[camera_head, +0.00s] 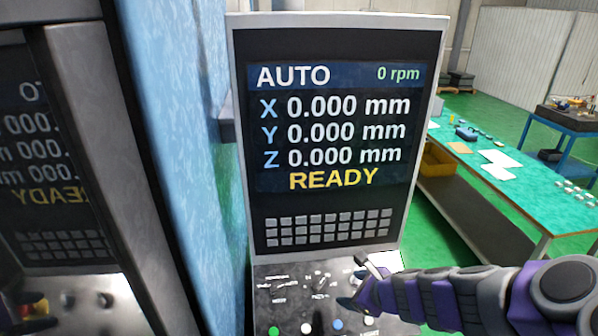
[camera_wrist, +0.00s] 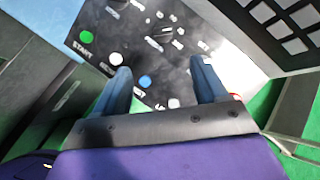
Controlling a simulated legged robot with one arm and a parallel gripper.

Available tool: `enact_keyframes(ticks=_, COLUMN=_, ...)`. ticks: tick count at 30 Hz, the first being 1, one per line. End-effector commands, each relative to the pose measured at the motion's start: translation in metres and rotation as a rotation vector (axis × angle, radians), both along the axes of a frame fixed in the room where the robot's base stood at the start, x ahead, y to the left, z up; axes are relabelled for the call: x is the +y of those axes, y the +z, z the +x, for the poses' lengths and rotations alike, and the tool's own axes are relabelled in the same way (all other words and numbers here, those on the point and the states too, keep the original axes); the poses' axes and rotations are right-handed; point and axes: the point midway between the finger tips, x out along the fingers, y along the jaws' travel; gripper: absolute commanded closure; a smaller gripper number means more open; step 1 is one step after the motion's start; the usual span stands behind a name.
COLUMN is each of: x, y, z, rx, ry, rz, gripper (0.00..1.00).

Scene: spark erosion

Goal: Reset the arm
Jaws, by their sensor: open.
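My gripper (camera_head: 358,290) is at the lower right of the machine's control panel (camera_head: 290,290) in the head view, with my arm reaching in from the right. In the wrist view my gripper (camera_wrist: 160,72) has its two blue-grey fingers spread apart, with nothing held between them. The panel's dark face (camera_wrist: 150,35) lies beyond the fingers. On it are a green button (camera_wrist: 86,37) labelled START, a white button (camera_wrist: 116,58) and a blue button (camera_wrist: 145,81) that shows between the fingers. I cannot tell whether a finger touches the panel.
The screen (camera_head: 330,125) above the panel reads AUTO, 0 rpm, zero for X, Y and Z, and READY. A blue machine wall (camera_head: 180,120) and a dark glossy surface stand at left. A green-topped workbench (camera_head: 530,180) with papers and small parts is at right.

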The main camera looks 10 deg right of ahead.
Motion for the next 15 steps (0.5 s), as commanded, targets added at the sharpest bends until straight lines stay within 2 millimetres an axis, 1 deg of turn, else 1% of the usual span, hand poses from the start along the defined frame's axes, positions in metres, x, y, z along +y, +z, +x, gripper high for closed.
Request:
enact_keyframes(ticks=2, x=0.016, y=-0.003, z=-0.004, rx=-0.026, ry=0.098, rz=-0.044, gripper=0.28)
enact_keyframes(ticks=4, x=0.040, y=-0.005, z=-0.015, rx=-0.061, ry=0.258, rz=-0.114, gripper=0.28)
enact_keyframes(ticks=5, x=0.053, y=-0.007, z=-0.022, rx=-0.080, ry=0.347, rz=-0.151, gripper=0.28)
enact_keyframes(ticks=7, x=0.084, y=-0.015, z=-0.046, rx=-0.120, ry=0.584, rz=-0.254, gripper=0.28)
enact_keyframes(ticks=8, x=0.095, y=-0.019, z=-0.059, rx=-0.135, ry=0.690, rz=-0.304, gripper=0.28)
enact_keyframes(ticks=9, x=0.108, y=-0.026, z=-0.078, rx=-0.152, ry=0.836, rz=-0.367, gripper=0.28)
enact_keyframes(ticks=11, x=0.121, y=-0.039, z=-0.109, rx=-0.164, ry=1.047, rz=-0.457, gripper=0.28)
enact_keyframes(ticks=12, x=0.125, y=-0.048, z=-0.130, rx=-0.165, ry=1.184, rz=-0.513, gripper=0.28)
enact_keyframes(ticks=13, x=0.126, y=-0.056, z=-0.147, rx=-0.160, ry=1.287, rz=-0.553, gripper=0.28)
enact_keyframes(ticks=14, x=0.125, y=-0.062, z=-0.163, rx=-0.156, ry=1.385, rz=-0.594, gripper=0.28)
enact_keyframes(ticks=15, x=0.121, y=-0.071, z=-0.184, rx=-0.141, ry=1.510, rz=-0.642, gripper=0.28)
